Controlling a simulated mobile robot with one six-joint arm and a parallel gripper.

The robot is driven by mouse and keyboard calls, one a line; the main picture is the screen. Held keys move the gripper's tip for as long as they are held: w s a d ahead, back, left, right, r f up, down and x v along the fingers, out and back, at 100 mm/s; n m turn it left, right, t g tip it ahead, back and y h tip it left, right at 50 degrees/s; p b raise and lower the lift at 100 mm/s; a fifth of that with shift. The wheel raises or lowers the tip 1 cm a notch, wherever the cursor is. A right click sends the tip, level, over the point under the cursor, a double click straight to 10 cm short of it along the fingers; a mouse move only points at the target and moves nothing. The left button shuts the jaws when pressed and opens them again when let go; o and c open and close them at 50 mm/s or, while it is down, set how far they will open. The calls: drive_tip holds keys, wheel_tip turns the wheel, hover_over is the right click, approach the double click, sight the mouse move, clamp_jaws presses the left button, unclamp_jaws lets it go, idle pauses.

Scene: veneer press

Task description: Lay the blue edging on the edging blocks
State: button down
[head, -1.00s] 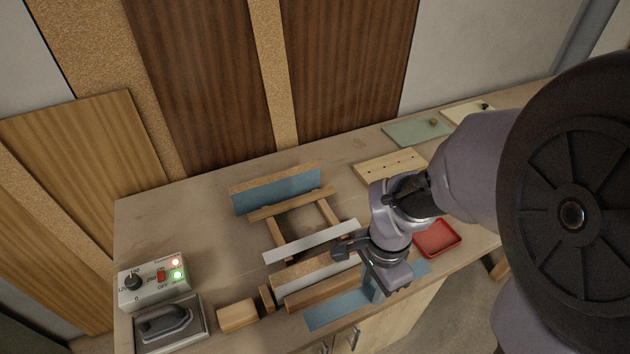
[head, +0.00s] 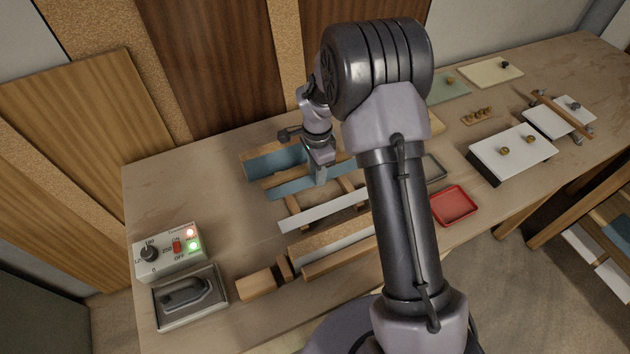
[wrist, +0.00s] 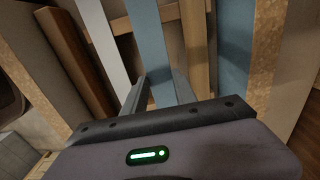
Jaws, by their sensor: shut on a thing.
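My gripper (head: 318,182) is shut on the blue edging (head: 285,187), a long flat strip. The strip also shows between my fingers in the wrist view (wrist: 150,42). It is above the edging blocks, two short wooden pieces; the left block (head: 293,208) and right block (head: 346,185) are partly covered. The strip lies roughly parallel to the white edging (head: 315,213), on the rear side of it. I cannot tell whether the blue edging touches the blocks. My arm hides its right end in the head view.
A wooden bar (wrist: 198,45) and a blue-faced board (head: 262,163) stand close behind the strip. In front are a clamped-looking board with wooden bars (head: 335,262). An iron (head: 188,292) and control box (head: 170,252) are at left. A red tray (head: 455,206) lies at right.

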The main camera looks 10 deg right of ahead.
drive_tip(key=shift+f+b, duration=0.45)
drive_tip(key=shift+f, duration=1.5)
drive_tip(key=c, duration=1)
unclamp_jaws()
drive_tip(key=s+r+n+t+p, duration=0.1)
drive_tip(key=s+r+n+p, duration=0.2)
drive_tip(key=r, duration=1.9)
drive_tip(key=s+a+r+n+t, duration=0.1)
drive_tip(key=s+r+n, duration=0.1)
drive_tip(key=s, duration=0.6)
drive_tip(key=s+a+r+n+t+y, duration=0.1)
drive_tip(key=s+r+n+t, duration=0.1)
drive_tip(key=s+r, duration=0.3)
drive_tip(key=s+a+r+n+t+y, duration=0.1)
drive_tip(key=s+r+n, duration=0.3)
drive_tip(key=s, duration=0.7)
drive_tip(key=shift+s+a+r+t, duration=0.15)
drive_tip(key=shift+a+r+t, duration=0.1)
drive_tip(key=shift+a+t, duration=0.2)
